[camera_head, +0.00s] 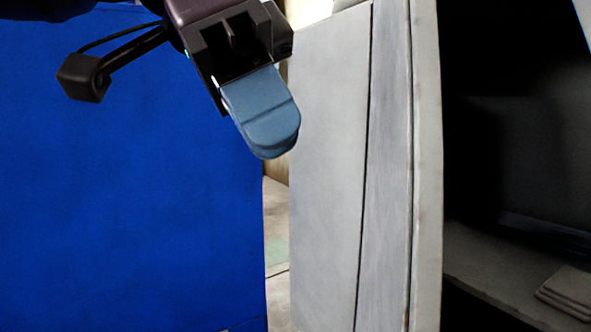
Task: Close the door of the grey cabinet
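The grey cabinet stands right of centre. Its tall light grey panels (328,175) face me, with dark vertical seams between them. Right of the pale front edge (427,170) the dark inside (515,110) is open to view. Which of these panels is the door, I cannot tell for sure. My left gripper (268,135) hangs from the top, just left of the grey panels. Its blue-grey fingertips lie together, with nothing between them. Its tip overlaps the panel's left edge in the picture; contact cannot be made out. My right gripper is out of view.
A large flat blue surface (130,220) fills the left side. A narrow gap (277,235) between it and the grey panels shows pale floor. Folded grey items (570,288) lie on a shelf (485,265) inside the cabinet at lower right.

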